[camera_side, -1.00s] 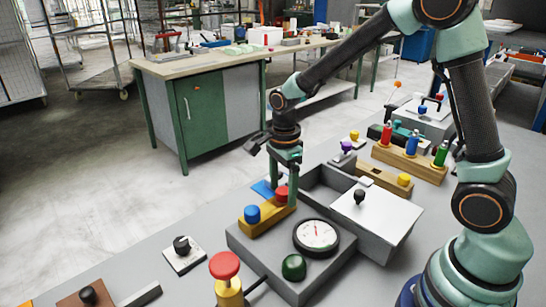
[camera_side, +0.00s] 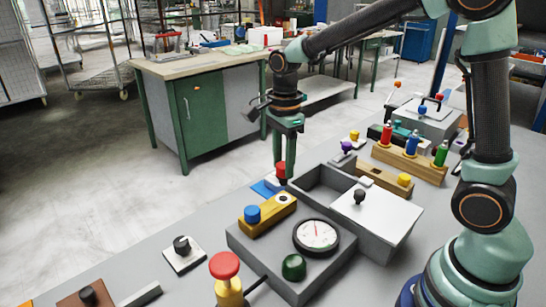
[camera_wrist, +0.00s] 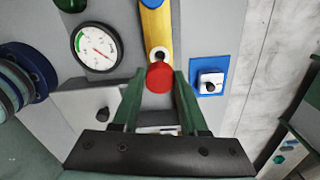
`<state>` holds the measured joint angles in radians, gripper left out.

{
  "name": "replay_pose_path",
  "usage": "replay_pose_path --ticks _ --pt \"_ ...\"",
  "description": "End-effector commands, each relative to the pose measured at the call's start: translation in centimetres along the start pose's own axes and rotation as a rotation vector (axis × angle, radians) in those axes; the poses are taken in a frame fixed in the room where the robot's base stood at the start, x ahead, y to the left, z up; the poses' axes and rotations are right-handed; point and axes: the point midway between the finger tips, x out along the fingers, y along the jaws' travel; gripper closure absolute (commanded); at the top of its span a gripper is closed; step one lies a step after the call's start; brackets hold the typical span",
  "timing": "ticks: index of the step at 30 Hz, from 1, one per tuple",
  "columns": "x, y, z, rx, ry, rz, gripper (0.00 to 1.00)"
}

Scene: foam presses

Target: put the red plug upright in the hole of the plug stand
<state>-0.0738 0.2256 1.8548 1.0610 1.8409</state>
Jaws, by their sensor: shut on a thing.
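My gripper (camera_side: 281,160) is shut on the red plug (camera_side: 281,171), which hangs upright between the fingertips; its lower end is not clear. The plug also shows in the wrist view (camera_wrist: 160,77), between the green fingers. Right of the plug in the wrist view, a pale piece with a dark opening (camera_wrist: 210,84) sits on a blue plate (camera_wrist: 222,66). I cannot tell which of these is the plug stand.
A round gauge (camera_side: 317,235) and a green dome (camera_side: 293,267) sit on the grey box. A grey open bin (camera_side: 322,188) and a lidded box (camera_side: 378,214) stand to the right. Wooden racks (camera_side: 410,160) hold coloured pieces farther back.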

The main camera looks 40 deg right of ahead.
Motion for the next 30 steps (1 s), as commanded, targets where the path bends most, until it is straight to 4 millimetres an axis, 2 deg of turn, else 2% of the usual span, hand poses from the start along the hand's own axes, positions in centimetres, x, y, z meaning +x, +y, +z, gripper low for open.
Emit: replay_pose_path --ticks 3,9,16,20,23,26,30 --pt "-3.5 -0.1 0.0 0.0 -0.002 -0.008 1.0" --pt "-8.5 -0.1 0.0 0.0 -0.002 -0.006 1.0" --pt "-11.9 -0.1 0.0 0.0 -0.001 -0.002 1.0" --pt "-12.5 -0.6 -0.6 0.014 0.0 0.001 1.0" --pt "-11.9 -1.9 -2.2 0.049 0.001 0.004 1.0" --pt "-10.7 -4.0 -4.9 0.101 0.001 0.005 1.0" --pt "-8.3 -6.9 -10.0 0.187 0.001 0.005 1.0"
